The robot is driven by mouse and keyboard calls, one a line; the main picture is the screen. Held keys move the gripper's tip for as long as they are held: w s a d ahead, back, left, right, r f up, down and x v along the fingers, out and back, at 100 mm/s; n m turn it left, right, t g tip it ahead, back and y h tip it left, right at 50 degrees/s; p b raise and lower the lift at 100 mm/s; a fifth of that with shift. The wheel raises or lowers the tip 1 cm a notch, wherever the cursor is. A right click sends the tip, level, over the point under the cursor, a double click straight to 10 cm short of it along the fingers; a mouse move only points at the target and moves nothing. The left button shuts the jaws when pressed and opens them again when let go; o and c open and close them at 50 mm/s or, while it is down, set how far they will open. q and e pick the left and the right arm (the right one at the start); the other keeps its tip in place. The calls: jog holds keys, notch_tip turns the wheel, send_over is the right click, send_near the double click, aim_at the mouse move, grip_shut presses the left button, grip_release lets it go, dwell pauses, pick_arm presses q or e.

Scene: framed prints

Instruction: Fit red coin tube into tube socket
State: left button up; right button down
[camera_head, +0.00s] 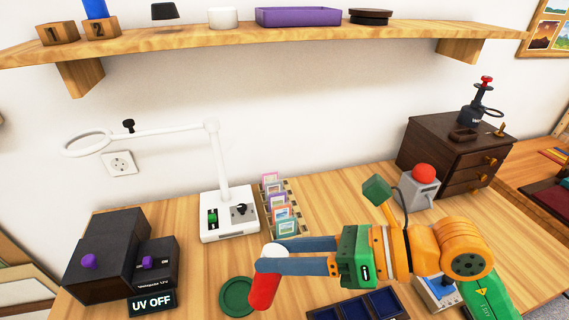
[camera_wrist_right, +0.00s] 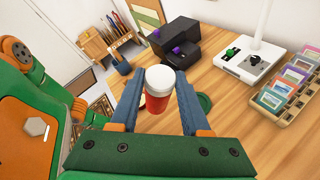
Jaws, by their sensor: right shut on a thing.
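The red coin tube (camera_head: 264,291) with a white cap is held in my right gripper (camera_head: 274,255) above the front of the desk. It tilts slightly in the head view. The right wrist view shows the red tube (camera_wrist_right: 157,101) between the two blue-grey fingers, white cap towards the camera. On the wall shelf at upper left are two wooden blocks that look like tube sockets. Block 1 (camera_head: 57,35) has no tube visible in it. Block 2 (camera_head: 101,29) has a blue tube (camera_head: 95,9) standing in it. My left gripper is not in view.
A green round dish (camera_head: 237,296) lies beside the tube. A black UV box (camera_head: 108,252), a white lamp (camera_head: 229,212) and a card rack (camera_head: 281,210) stand behind. A blue-lined tray (camera_head: 359,308) is at the front. The shelf (camera_head: 190,38) overhangs the desk.

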jog(key=d+f+m+t+h, duration=0.1)
jog(key=d+f+m+t, duration=0.1)
jog(key=d, duration=0.6)
jog(key=s+d+f+m+t+h, duration=0.1)
jog(key=d+f+m+t, duration=0.1)
jog(key=d+f, duration=0.3)
jog(key=d+t, duration=0.1)
jog(key=d, duration=0.2)
jog(key=shift+m+t, duration=0.3)
jog(key=shift+m, duration=0.1)
jog(key=shift+d, duration=0.15)
